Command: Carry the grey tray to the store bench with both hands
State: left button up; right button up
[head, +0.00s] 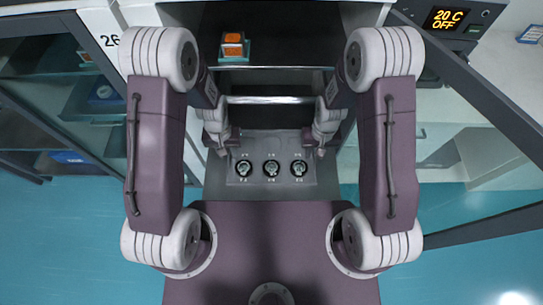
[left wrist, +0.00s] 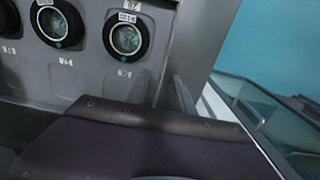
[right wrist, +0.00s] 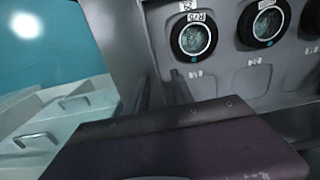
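The grey tray (head: 271,181) is in front of my body in the head view, roughly level, with three round dark-rimmed pieces (head: 271,169) in a row on it. My left gripper (head: 227,147) is at its left side and my right gripper (head: 317,147) at its right side. In the left wrist view the fingers (left wrist: 163,92) stand either side of the tray's side wall. In the right wrist view the fingers (right wrist: 160,92) do the same at the opposite wall. Both appear shut on the tray. What lies under the tray is hidden.
An open shelf unit (head: 275,82) stands ahead, with an orange-topped item (head: 232,46) on it. A glass-fronted cabinet (head: 60,100) is at left. A dark panel (head: 452,20) reading "20 C OFF" and a white bench (head: 490,155) are at right. Blue floor (head: 80,240) shows clear on both sides.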

pick_arm(q)
grip_shut()
pick_arm(e)
grip_shut()
dwell(1.1)
